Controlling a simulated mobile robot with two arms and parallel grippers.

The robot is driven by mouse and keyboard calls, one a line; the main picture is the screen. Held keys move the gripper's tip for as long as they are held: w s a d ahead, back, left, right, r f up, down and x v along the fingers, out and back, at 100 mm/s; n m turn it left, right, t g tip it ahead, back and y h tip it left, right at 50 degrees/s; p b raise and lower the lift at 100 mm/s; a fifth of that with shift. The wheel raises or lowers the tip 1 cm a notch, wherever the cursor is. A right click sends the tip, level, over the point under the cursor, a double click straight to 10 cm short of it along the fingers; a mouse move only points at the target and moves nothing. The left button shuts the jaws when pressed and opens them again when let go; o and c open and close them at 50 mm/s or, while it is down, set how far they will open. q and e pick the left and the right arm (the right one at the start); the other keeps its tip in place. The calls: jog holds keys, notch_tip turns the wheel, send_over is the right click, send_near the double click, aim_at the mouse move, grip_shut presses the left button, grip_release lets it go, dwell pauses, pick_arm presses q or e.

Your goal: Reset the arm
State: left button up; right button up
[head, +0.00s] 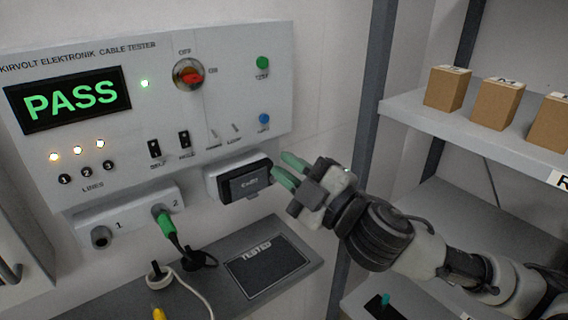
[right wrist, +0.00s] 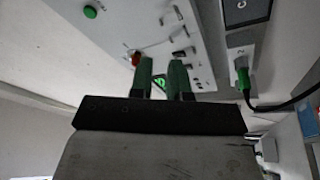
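My right gripper (head: 289,168) comes in from the right in the head view, with its arm stretched across in front of the shelf. Its two green fingers are apart with nothing between them. They are close to the dark block (head: 245,184) at the tester's lower right; I cannot tell whether they touch it. In the right wrist view the gripper (right wrist: 161,72) also shows a gap between its fingers, with the tester's panel (right wrist: 172,22) beyond. My left gripper is not in view.
The cable tester (head: 225,62) shows PASS on its display (head: 69,99). A green plug (head: 166,224) sits in socket 2. Below is a ledge with a pad marked TESTED (head: 267,268). Boxes (head: 447,88) stand on a shelf (head: 405,108) at right, beside a dark upright post (head: 372,90).

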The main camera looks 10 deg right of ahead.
notch_tip(320, 180, down, 13)
jog(key=s+d+m+g+h, duration=0.1)
jog(key=s+d+m+h, duration=0.1)
jog(key=m+h, duration=0.55)
jog(key=s+d+f+m+g+h, duration=0.1)
jog(key=s+d+f+m+g, duration=0.2)
jog(key=s+f, duration=0.45)
jog(key=s+d+f+m+g+h, duration=0.2)
jog(key=s+f+m+g, duration=0.1)
jog(key=s+f+g, duration=0.4)
jog(key=s+d+f+m+g+h, duration=0.1)
jog(key=s+d+f+m+g, duration=0.15)
jog(key=s+f, duration=0.55)
notch_tip(320, 180, down, 28)
jog(key=r+g, duration=0.1)
jog(key=g, duration=0.1)
jog(key=s+d+f, duration=0.2)
jog(key=s+f, duration=1.3)
jog(key=s, duration=0.1)
jog(key=shift+g, duration=0.35)
jog(key=shift+d, duration=0.1)
